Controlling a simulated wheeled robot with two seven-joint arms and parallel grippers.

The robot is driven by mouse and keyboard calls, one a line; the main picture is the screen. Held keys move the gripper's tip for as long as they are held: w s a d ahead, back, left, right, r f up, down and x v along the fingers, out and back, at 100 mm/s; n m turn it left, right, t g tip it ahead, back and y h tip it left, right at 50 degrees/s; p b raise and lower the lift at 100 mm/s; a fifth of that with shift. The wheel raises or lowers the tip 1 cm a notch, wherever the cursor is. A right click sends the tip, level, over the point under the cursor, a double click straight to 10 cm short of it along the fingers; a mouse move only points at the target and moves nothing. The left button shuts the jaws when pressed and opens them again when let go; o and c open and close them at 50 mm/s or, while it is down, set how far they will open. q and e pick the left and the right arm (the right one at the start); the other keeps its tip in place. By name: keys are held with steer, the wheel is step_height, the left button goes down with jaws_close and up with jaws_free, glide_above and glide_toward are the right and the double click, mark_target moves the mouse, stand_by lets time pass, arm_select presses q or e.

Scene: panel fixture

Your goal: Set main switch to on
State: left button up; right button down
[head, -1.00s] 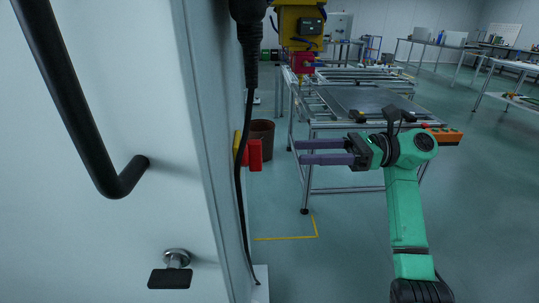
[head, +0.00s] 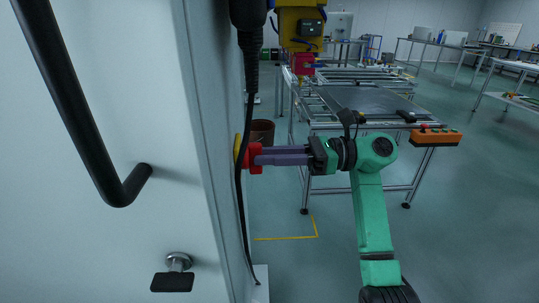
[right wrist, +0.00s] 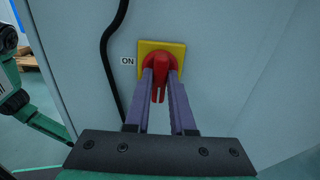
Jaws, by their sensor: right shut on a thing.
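The main switch is a red rotary handle (right wrist: 159,72) on a yellow square plate (right wrist: 174,50), on the side of the light cabinet. In the right wrist view the handle points down, and an "ON" label (right wrist: 128,61) is to the left of the plate. My right gripper (right wrist: 160,76) is shut on the handle, one purple finger on each side. In the head view the right gripper (head: 256,159) reaches the red handle (head: 250,157) from the right; the fingers and a cable hide part of the switch. My left gripper is not in view.
A black cable (head: 238,190) hangs close beside the switch. The cabinet front has a large black handle (head: 85,115) and a small black latch (head: 172,281). A metal-framed table (head: 365,101) stands behind my right arm. Open floor lies at right.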

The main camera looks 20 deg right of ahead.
steer(key=shift+m, duration=0.3)
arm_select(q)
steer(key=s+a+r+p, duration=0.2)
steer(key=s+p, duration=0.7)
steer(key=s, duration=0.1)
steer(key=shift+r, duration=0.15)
arm_select(e)
steer(key=shift+r+m, duration=0.1)
steer(key=shift+m, duration=8.6)
